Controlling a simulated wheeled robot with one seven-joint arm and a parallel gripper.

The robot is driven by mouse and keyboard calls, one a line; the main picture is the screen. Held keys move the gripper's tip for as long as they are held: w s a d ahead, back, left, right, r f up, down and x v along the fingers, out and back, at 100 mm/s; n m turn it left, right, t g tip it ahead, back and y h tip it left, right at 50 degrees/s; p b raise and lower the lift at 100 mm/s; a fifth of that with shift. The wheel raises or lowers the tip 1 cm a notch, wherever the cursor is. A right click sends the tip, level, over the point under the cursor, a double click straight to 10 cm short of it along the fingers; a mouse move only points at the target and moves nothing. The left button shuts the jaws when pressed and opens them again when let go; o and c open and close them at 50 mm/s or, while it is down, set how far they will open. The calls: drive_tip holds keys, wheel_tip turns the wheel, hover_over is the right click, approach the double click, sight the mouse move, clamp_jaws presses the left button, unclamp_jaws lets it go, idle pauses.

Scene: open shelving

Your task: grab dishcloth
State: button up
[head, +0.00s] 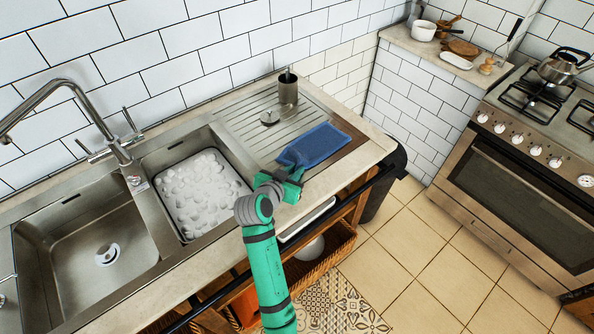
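The blue dishcloth (320,145) lies on the right part of the counter, at the edge of the ribbed metal drainboard. Its left end looks narrower and bunched close to my gripper. My gripper (292,172), at the end of the green and grey arm, is at the front counter edge by the cloth's near left end. It overlaps that end in the picture. The fingertips are small and partly hidden, so I cannot tell whether they are apart, or whether they touch or hold the cloth.
A suds-filled basin (203,192) and an empty sink (85,245) with a tall faucet (118,150) lie left. A metal cup (288,88) stands on the drainboard (255,118) behind the cloth. A dark bin (385,190) stands right of the counter; tiled floor (430,260) is clear before the oven.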

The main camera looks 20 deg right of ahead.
drive_tip(key=shift+f, duration=0.2)
clamp_jaws()
wheel_tip(320, 180, up, 12)
drive_tip(key=shift+r, duration=0.15)
wheel_tip(320, 180, up, 18)
idle(0.8)
